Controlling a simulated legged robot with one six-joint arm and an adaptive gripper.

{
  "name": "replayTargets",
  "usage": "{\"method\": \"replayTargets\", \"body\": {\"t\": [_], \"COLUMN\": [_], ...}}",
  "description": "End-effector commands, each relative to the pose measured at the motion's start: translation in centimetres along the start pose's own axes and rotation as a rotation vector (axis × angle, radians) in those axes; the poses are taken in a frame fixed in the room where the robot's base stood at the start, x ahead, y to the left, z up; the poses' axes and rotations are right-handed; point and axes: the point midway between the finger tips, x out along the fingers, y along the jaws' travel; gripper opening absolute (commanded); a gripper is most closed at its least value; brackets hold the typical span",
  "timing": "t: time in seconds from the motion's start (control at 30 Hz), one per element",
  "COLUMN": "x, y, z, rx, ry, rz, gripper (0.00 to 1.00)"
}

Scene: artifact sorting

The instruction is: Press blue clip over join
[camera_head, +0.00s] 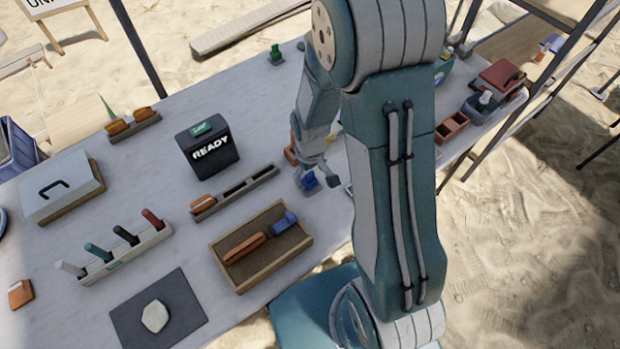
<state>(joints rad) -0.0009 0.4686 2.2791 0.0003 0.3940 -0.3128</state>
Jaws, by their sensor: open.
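My gripper (318,181) points down over the table right of centre, with its fingers apart. A small blue piece (309,180) shows between or just behind the fingers; I cannot tell whether they touch it. Another blue piece (284,222) lies in the right end of a shallow wooden tray (230,279), in front and left of my gripper. An orange-brown bar (244,248) lies in the same tray, to the left of that blue piece. I cannot tell which blue piece is the clip, and no join can be made out clearly.
A slotted grey rack (236,191) with one orange piece stands behind the tray, near a dark READY box (208,150). A holder with several upright tools (127,252) and a dark mat (184,305) with a pale stone are left. My arm hides much of the table's right side.

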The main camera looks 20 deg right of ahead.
Motion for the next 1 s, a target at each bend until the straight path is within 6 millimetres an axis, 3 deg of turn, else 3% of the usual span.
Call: {"method": "replayTargets", "body": {"t": [0.13, 0.4, 0.43, 0.57, 0.6, 1.0], "x": [1.6, 1.8, 1.8, 1.8, 1.8, 1.8], "y": [0.0, 0.0, 0.0, 0.0, 0.0, 0.0], "z": [0.0, 0.0, 0.0, 0.0, 0.0, 0.1], "rx": [-0.001, -0.001, -0.001, -0.001, -0.001, -0.001], "ry": [-0.002, 0.001, 0.001, 0.001, 0.000, -0.001], "rz": [-0.001, 0.000, 0.000, 0.000, 0.000, 0.000], "gripper": [0.89, 0.89, 0.80, 0.22, 0.17, 0.15]}}
